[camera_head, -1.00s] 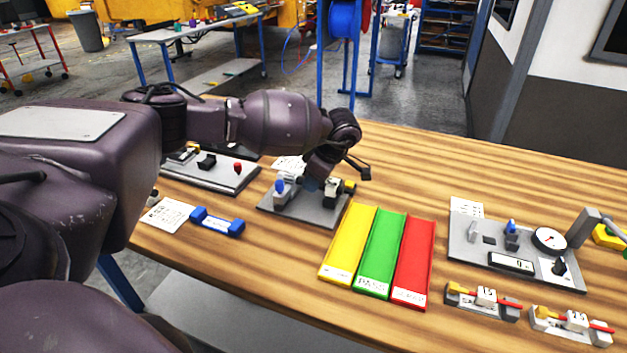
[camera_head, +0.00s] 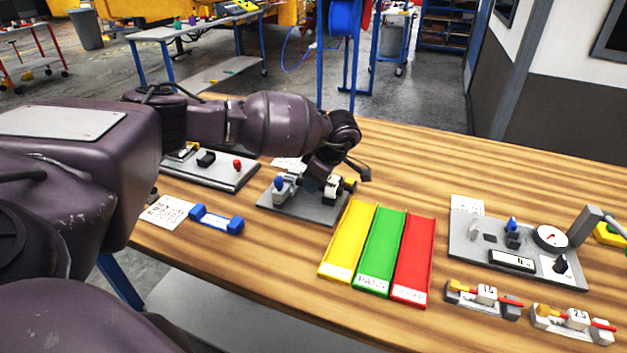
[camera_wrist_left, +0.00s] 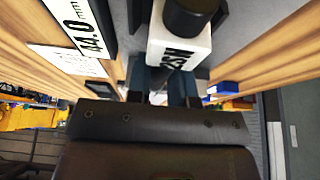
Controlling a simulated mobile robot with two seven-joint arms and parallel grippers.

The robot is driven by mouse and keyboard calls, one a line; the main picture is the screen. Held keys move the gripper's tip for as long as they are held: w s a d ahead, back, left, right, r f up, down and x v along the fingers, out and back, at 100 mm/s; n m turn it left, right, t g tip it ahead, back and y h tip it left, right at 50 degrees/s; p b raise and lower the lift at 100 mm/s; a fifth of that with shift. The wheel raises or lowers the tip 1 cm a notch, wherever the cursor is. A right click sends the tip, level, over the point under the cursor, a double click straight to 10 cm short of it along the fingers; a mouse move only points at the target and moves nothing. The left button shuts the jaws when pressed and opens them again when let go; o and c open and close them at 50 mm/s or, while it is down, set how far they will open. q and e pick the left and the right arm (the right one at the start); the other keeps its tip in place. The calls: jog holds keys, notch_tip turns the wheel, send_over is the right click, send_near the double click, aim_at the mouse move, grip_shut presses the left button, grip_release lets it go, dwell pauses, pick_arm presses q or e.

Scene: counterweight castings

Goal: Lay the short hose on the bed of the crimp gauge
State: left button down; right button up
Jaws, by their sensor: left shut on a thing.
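My left gripper (camera_head: 312,186) is low over a grey plate fixture (camera_head: 290,212) with a blue knob and a white block (camera_head: 331,189). In the left wrist view, its blue fingers (camera_wrist_left: 166,85) are close together against the near end of the white lettered block (camera_wrist_left: 180,45), which has a dark cylinder above it. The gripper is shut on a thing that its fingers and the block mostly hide. I cannot make out the short hose for certain. I cannot tell which fixture is the crimp gauge. My right gripper is out of view.
Yellow (camera_head: 349,243), green (camera_head: 382,250) and red (camera_head: 412,260) trays lie right of the fixture. A blue dumbbell-shaped piece (camera_head: 216,221) lies left of it. A dial fixture (camera_head: 470,240) stands at the right, behind two small clamp blocks. The wood behind the trays is clear.

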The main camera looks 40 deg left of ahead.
pick_arm(q)
jog(key=shift+f, duration=0.1)
jog(key=c, duration=0.9)
grip_release()
jog(key=shift+r+p, duration=1.65)
jog(key=shift+r, duration=1.9)
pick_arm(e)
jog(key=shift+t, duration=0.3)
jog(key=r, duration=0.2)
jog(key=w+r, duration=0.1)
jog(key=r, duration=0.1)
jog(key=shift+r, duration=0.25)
